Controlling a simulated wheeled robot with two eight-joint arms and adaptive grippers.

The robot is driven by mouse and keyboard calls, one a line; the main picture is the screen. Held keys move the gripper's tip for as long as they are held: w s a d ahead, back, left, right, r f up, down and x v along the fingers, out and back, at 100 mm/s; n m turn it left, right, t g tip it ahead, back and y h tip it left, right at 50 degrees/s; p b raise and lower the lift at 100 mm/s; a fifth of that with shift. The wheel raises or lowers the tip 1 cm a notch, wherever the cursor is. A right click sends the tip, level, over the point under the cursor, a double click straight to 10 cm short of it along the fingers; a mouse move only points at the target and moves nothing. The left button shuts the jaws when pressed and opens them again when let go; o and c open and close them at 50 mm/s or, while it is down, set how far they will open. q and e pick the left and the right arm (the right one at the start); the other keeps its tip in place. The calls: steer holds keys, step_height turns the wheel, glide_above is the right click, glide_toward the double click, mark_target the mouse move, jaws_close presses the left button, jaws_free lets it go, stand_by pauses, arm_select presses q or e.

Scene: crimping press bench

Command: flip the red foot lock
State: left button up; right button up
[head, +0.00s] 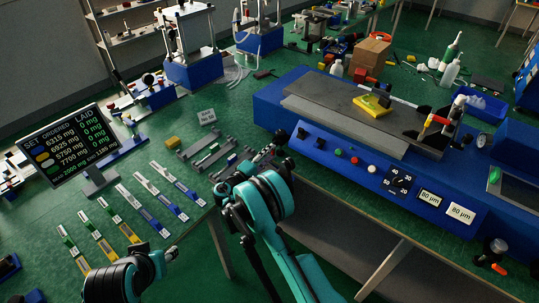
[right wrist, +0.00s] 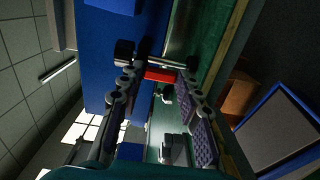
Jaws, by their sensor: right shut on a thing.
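The red foot lock (right wrist: 160,76) shows in the right wrist view as a small red block between the tips of my right gripper (right wrist: 158,82). The two fingers are spread to the block's width and shut on it. In the head view my right gripper (head: 268,154) reaches to the front left corner of the blue press (head: 272,112); the lock is hidden there by the gripper. My left gripper (head: 165,261) is at the lower left, away from the press; its finger opening cannot be made out.
A display (head: 67,146) stands at the left, with several colour-ended strips (head: 152,190) before it. Grey parts (head: 205,150) lie just left of my right gripper. Black knobs (head: 302,133) stick out of the press front close to it. A yellow block (head: 371,106) sits on the press.

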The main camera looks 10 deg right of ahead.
stand_by(0.3)
steer(key=o, duration=1.2)
steer(key=shift+c, duration=0.2)
steer(key=v, duration=1.2)
steer(key=shift+d, duration=0.1)
